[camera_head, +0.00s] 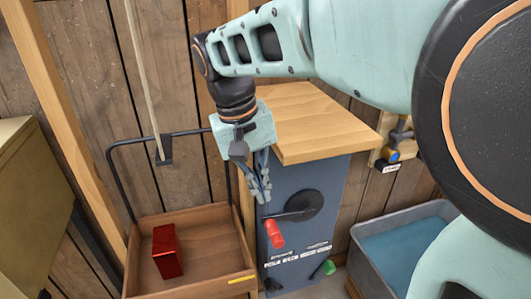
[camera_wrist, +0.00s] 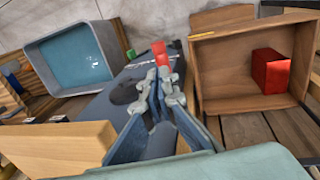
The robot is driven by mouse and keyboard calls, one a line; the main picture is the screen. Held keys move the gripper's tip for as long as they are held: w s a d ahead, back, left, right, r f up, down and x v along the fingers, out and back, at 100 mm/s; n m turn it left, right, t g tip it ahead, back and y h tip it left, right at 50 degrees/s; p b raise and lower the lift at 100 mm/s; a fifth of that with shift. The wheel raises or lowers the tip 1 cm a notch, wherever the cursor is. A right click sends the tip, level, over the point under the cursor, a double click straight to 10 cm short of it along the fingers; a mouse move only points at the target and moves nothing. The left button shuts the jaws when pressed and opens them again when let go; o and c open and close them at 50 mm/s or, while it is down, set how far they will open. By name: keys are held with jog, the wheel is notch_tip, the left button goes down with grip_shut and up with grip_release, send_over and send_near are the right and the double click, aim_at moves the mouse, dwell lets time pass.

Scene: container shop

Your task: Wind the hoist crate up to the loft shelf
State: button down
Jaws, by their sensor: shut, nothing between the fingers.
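The hoist crate (camera_head: 195,286) is a wooden tray with a black bail hanging from a rope (camera_head: 146,85), low at the left of the head view. It holds a glossy red box (camera_head: 167,254) and also shows at the right of the wrist view (camera_wrist: 246,103). A crank with a dark disc and a red handle (camera_head: 274,234) sits on the blue-grey cabinet's face. The red handle shows just beyond my fingertips in the wrist view (camera_wrist: 159,50). My gripper (camera_head: 262,193) points down, shut and empty, a little above the crank. The loft shelf is not in view.
The cabinet has an overhanging wooden top (camera_head: 310,125) close beside my gripper. A green-handled lever (camera_head: 328,267) is low on the cabinet. A grey bin (camera_head: 361,262) with a blue inside stands right. A wooden post (camera_head: 62,115) is left.

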aim_at(275, 237)
jog(key=p+x, duration=0.1)
jog(key=x, duration=1.2)
jog(key=shift+a+f, duration=0.1)
